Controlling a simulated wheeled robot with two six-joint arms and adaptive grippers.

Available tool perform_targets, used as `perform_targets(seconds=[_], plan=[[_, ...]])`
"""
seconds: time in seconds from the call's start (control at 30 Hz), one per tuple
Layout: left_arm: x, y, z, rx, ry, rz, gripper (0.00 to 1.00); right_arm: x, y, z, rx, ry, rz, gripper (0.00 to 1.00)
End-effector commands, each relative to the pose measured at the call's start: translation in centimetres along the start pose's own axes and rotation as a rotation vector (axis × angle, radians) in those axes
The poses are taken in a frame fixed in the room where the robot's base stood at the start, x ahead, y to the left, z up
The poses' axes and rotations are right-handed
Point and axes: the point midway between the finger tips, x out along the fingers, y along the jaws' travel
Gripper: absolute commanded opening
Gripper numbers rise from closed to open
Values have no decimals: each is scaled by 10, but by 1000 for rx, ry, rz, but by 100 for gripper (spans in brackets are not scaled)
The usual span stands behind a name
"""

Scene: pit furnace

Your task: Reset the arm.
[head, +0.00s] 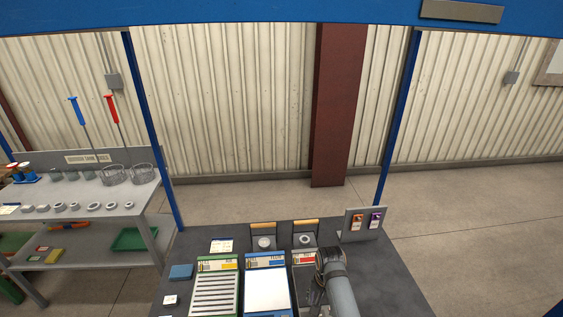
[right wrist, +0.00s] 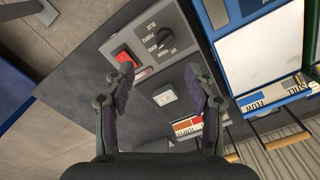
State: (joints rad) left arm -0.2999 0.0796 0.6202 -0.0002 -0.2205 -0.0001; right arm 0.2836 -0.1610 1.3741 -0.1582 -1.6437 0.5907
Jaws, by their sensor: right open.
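My right gripper (head: 322,270) is over the right part of the dark workbench (head: 395,285) in the head view, partly hidden by my own arm. In the right wrist view its two dark fingers (right wrist: 161,82) are spread apart, with nothing between them. Beyond the fingertips is a grey control panel (right wrist: 143,35) with a red switch (right wrist: 127,58) and a black knob (right wrist: 158,41). My left gripper is not in view.
On the bench are a green-framed slotted tray (head: 216,293), a blue-framed white tray (head: 267,289) and a stand with two small coloured units (head: 352,236). A side table (head: 100,205) at left holds rings, wire baskets and long-handled tools. A blue frame post (head: 398,115) rises behind the bench.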

Motion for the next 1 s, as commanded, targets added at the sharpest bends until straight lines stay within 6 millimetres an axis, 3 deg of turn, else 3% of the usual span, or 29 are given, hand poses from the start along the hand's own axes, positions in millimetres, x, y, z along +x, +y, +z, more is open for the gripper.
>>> perform_targets(seconds=[0.1, 0.2, 0.4, 0.6, 0.83, 1.0], plan=[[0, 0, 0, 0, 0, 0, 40, 5, 51, 15, -72, 53, -3, 55], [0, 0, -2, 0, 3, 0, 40, -5, 92, 32, -174, 118, -6, 55], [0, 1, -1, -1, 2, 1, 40, -35, 137, 64, -350, 207, -2, 55], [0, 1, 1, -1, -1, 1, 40, -66, 161, 90, -496, 269, 1, 55], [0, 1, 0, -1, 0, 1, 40, -100, 175, 117, -636, 319, 0, 55], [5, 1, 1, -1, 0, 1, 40, -58, 173, 108, -635, 304, 4, 55]])
